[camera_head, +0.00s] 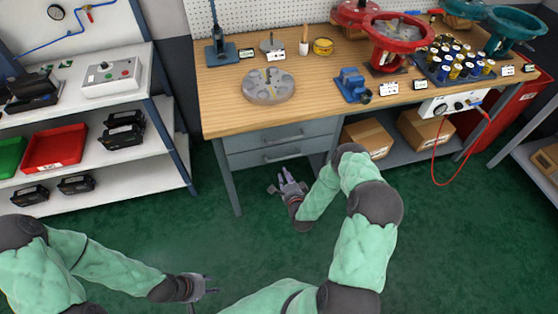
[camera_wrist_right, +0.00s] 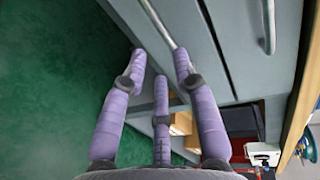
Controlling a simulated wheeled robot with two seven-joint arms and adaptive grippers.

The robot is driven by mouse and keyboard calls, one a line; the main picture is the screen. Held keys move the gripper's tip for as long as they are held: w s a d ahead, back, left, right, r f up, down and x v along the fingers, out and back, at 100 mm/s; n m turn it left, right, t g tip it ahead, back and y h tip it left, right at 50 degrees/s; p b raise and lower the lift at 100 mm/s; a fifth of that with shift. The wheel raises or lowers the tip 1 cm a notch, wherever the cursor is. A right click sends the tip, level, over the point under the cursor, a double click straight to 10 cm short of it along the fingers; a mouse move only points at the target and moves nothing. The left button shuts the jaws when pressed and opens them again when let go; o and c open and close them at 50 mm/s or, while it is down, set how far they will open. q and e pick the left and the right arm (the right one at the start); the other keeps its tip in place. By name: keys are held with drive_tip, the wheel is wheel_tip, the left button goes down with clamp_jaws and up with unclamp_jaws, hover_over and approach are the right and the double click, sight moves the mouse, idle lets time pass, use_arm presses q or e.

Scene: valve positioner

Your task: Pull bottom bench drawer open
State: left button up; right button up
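The bottom bench drawer (camera_head: 250,160) is a grey front under the wooden bench, below the top drawer (camera_head: 255,139). It looks shut, about flush with the drawer above. Its bar handle (camera_head: 282,157) also shows at the top of the right wrist view (camera_wrist_right: 156,20). My right gripper (camera_head: 290,183) is in front of and below the bottom drawer, its purple fingers spread. In the wrist view its open fingers (camera_wrist_right: 158,68) point toward the drawer, with the handle's near end between the two outer fingertips; contact is unclear. My left gripper (camera_head: 203,286) is low at the front, open and empty.
The bench top (camera_head: 330,95) carries valve parts, a blue vise and red handwheels. Cardboard boxes (camera_head: 368,136) sit on the lower shelf right of the drawers. A white shelf unit (camera_head: 120,178) stands left. The green floor before the drawers is clear.

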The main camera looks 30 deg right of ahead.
drive_tip(key=b, duration=0.3)
approach(277, 155)
drive_tip(key=x, duration=0.5)
drive_tip(key=shift+w+d, duration=0.2)
drive_tip(key=shift+w, duration=0.5)
clamp_jaws()
